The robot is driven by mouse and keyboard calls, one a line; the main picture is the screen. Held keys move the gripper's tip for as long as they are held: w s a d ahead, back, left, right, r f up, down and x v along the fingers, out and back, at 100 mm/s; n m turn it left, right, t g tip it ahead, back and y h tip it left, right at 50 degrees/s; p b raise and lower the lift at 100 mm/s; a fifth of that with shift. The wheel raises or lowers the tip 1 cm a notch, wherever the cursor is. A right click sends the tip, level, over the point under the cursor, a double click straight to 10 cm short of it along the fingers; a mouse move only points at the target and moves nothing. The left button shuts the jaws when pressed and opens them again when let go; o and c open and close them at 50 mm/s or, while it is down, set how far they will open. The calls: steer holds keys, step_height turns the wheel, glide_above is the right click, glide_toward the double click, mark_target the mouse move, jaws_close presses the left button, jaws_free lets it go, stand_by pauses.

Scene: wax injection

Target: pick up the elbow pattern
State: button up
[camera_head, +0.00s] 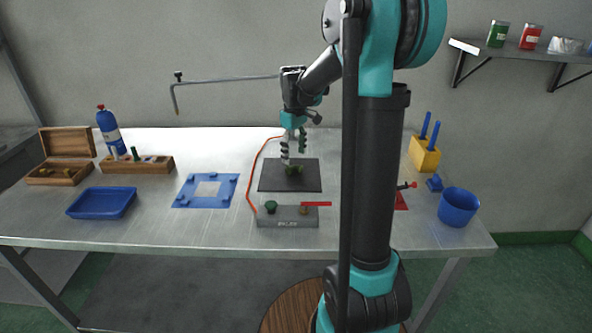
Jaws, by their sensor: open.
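A small dark green piece (294,170), which looks like the elbow pattern, lies on the black mat (310,184) at the middle of the table. My gripper (293,160) points down right over it, with its fingers apart. The fingertips are at or just above the piece; I cannot tell whether they touch it. The piece is small and partly covered by the fingers, so its exact shape is unclear.
A grey box (286,222) with a green knob and red handle stands in front of the mat. A blue frame (190,201), blue tray (84,210) and wooden rack (125,168) are left. A blue cup (458,207) and yellow holder (424,158) are right.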

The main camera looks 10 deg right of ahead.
mark_target(295, 168)
steer(key=f, duration=0.5)
steer(key=shift+s, duration=0.3)
steer(key=c, duration=1)
